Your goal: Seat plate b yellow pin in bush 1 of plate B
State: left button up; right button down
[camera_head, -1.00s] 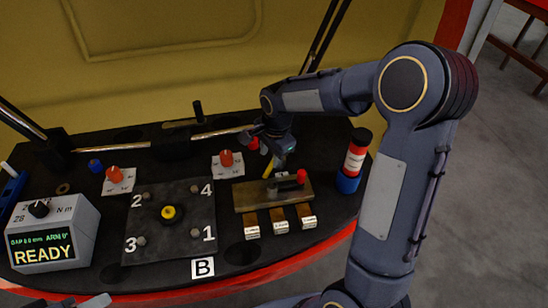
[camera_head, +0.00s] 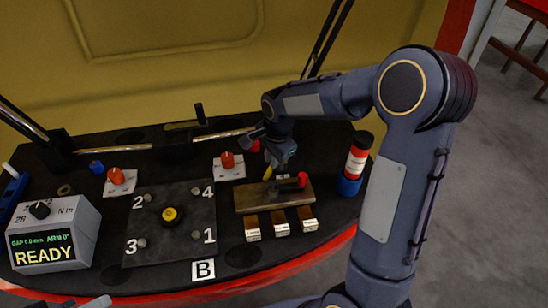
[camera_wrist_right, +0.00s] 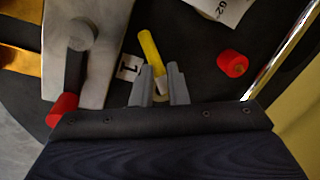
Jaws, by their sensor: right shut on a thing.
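Plate B (camera_head: 170,222) is a dark square plate lying flat on the table, with a numbered bush near each corner. Bush 1 (camera_head: 196,235) is at its front right corner. A yellow and black round piece (camera_head: 169,215) sits at the plate's middle. My right gripper (camera_head: 272,164) is over the back of the brown block, right of plate B. It is shut on the yellow pin (camera_wrist_right: 149,44), which sticks out past the fingertips in the right wrist view. The pin also shows small and slanted in the head view (camera_head: 267,173). My left gripper is not clearly in view.
The brown block (camera_head: 248,197) carries a red-ended lever (camera_head: 301,180). Several small labelled blocks (camera_head: 281,223) stand before it. A red and blue canister (camera_head: 356,162) is at right. A READY display box (camera_head: 45,240) is at left. Orange knobs (camera_head: 227,160) stand behind the plate.

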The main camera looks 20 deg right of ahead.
jog(key=shift+r, duration=0.1)
jog(key=shift+r, duration=0.25)
jog(key=r, duration=0.2)
jog(key=r+p, duration=0.1)
jog(key=shift+s+r, duration=0.3)
jog(key=s+d+r+p, duration=0.1)
jog(key=s+d+r, duration=0.1)
jog(key=s+r, duration=0.6)
jog(key=s, duration=0.5)
jog(key=shift+s+r+p, duration=0.15)
jog(key=shift+r+p, duration=0.15)
jog(key=shift+r, duration=0.05)
